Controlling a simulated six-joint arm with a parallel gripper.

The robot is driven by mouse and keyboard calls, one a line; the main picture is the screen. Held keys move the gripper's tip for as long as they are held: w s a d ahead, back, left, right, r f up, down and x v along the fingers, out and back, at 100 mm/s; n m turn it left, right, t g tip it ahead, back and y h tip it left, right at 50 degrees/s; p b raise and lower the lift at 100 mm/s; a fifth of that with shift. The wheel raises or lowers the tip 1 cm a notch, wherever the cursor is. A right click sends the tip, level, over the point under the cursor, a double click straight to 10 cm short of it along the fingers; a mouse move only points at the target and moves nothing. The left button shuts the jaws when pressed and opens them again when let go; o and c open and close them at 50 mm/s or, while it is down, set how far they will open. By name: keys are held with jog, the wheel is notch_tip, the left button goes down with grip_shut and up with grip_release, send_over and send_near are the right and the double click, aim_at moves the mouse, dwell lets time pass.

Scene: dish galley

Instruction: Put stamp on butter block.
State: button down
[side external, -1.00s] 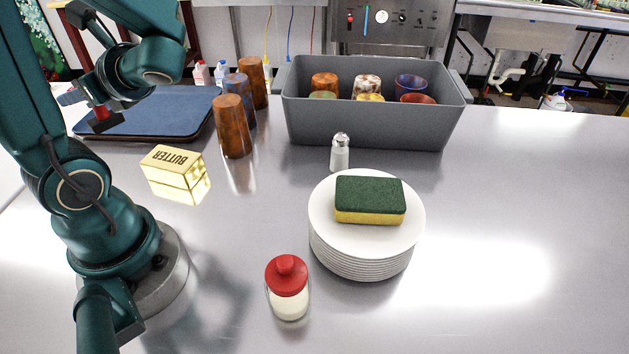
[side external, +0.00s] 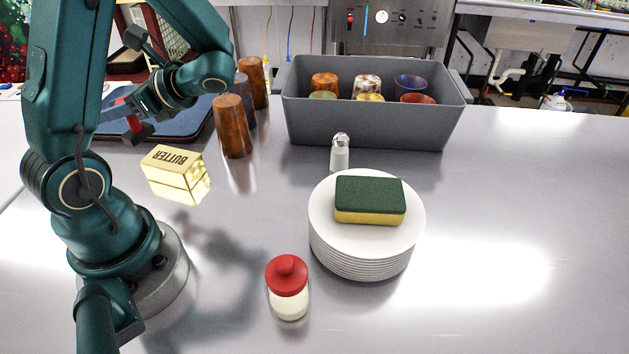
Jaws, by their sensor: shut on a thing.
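The butter block (side external: 173,168) is a shiny gold brick marked BUTTER, lying on the steel counter right of my arm's base. My gripper (side external: 131,116) is shut on the stamp (side external: 138,133), which has a red handle and a dark foot. The stamp hangs in the air behind and left of the butter block in the picture, apart from it. The gripper's fingers partly hide the stamp's handle.
A dark blue tray (side external: 190,126) lies behind the gripper. Brown and blue tumblers (side external: 233,128) stand close right of the butter. A grey bin (side external: 365,130) of cups, a salt shaker (side external: 340,156), stacked plates (side external: 362,262) with a sponge (side external: 369,200), and a red-lidded jar (side external: 288,285) stand farther right.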

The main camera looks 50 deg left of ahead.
aim_at(147, 132)
jog(key=w+f, duration=0.2)
jog(key=w, duration=0.1)
jog(key=shift+w, duration=0.2)
jog(key=shift+f, duration=2.05)
jog(key=shift+f, duration=0.15)
jog(key=shift+c, duration=2.4)
grip_release()
